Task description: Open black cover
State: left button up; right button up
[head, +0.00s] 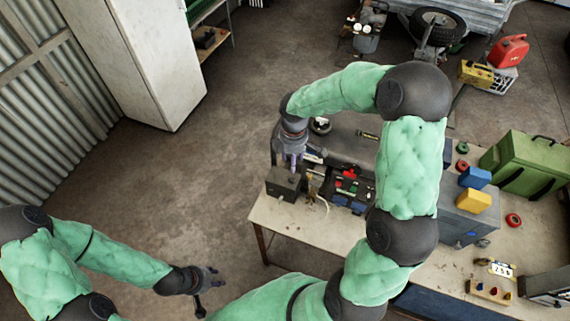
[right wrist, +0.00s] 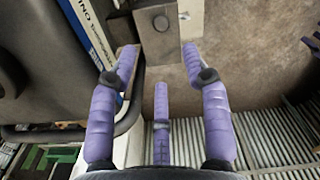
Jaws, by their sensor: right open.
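A small dark box (head: 283,184) stands at the left end of the workbench, beside a block of parts. I cannot tell for sure which dark surface is the black cover. My right gripper (head: 293,163) is just above this box, pointing down. In the right wrist view my right gripper (right wrist: 160,65) is open and empty, its purple fingers spread. A grey-brown block (right wrist: 157,25) with a round knob shows beyond the fingertips, apparently the same box. My left gripper (head: 207,287) hangs empty over the floor at lower left, its fingers apart.
The workbench (head: 275,225) also carries a battery-like unit (head: 350,188) with red parts, a green box (head: 528,163), and blue (head: 475,177) and yellow (head: 473,200) blocks. A white cabinet (head: 135,60) stands at upper left. The floor between is clear.

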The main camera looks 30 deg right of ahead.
aim_at(292, 179)
notch_tip(292, 179, down, 11)
jog(key=shift+s+r, duration=0.1)
dwell(0.4)
grip_shut()
